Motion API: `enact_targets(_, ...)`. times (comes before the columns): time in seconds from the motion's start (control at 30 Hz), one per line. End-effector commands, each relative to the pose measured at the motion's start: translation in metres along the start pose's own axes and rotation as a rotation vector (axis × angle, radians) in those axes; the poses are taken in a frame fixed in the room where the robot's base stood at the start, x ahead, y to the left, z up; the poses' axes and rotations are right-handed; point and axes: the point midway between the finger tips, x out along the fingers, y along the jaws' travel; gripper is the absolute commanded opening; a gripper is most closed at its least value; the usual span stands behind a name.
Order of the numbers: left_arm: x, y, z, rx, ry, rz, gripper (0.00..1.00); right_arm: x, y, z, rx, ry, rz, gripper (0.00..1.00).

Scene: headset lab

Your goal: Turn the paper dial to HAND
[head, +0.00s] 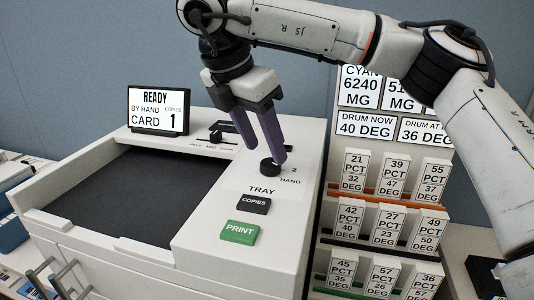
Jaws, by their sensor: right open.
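The paper dial (269,168) is a small black knob on the white top of the copier (200,232). Labels "2" and "HAND" stand to its right and "TRAY" below it. Which way the dial points is too small to tell. My right gripper (265,153) comes down from above with two purple fingers apart and nothing between them. Its right fingertip is right at the dial in the picture and hides part of its upper edge; whether it touches, I cannot tell. The screen (158,110) reads READY, BY HAND, CARD, COPIES 1. My left gripper is out of view.
A black COPIES button (254,204) and a green PRINT button (241,232) lie below the dial. A black slider (222,137) sits behind. A dark tray bed (130,195) fills the left. A rack of labelled cards (382,225) stands at the right, behind my right arm.

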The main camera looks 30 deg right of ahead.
Motion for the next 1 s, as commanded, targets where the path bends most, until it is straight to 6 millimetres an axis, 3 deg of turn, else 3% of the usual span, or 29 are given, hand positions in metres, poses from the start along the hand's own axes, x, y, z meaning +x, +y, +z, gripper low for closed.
enact_targets(0.1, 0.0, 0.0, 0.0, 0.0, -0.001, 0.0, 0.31, -0.028, 0.001, 0.0, 0.003, -0.003, 0.005, 0.5)
enact_targets(0.33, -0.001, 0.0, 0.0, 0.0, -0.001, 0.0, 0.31, -0.06, 0.0, 0.0, 0.002, -0.002, 0.002, 0.5)
enact_targets(1.0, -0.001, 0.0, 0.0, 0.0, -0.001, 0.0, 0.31, -0.066, 0.0, 0.0, 0.001, 0.0, 0.0, 0.5)
